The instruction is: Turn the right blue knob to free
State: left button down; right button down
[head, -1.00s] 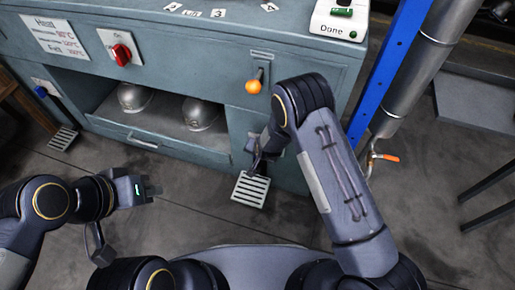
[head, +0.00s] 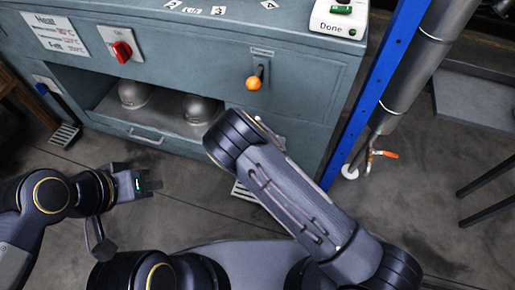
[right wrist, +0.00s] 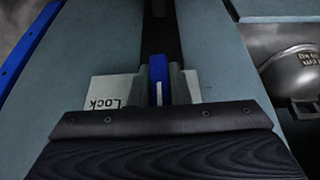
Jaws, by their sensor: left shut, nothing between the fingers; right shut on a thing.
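In the right wrist view, the right blue knob (right wrist: 157,72) sits in front of a white plate (right wrist: 104,92) with the word Lock upside down to its left. A short white line marks the knob's near end. My right gripper (right wrist: 160,88) is shut on the knob, with a finger on each side. The rest of the plate's lettering is hidden. In the head view my right forearm hides this knob and the right gripper. My left gripper (head: 152,184) is shut and empty, over the floor in front of the cabinet.
The teal cabinet (head: 200,35) has a red switch (head: 121,52), an orange-ball lever (head: 253,83) and metal domes (head: 134,94) in its bay. Another blue knob (head: 41,89) is at the far left. A blue post (head: 375,95) and pipe stand right of the cabinet.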

jog(key=shift+f, duration=0.1)
jog(key=c, duration=1.4)
grip_release()
jog(key=shift+o, duration=0.2)
jog(key=p+v, duration=0.2)
jog(key=v, duration=0.6)
jog(key=shift+w, duration=0.1)
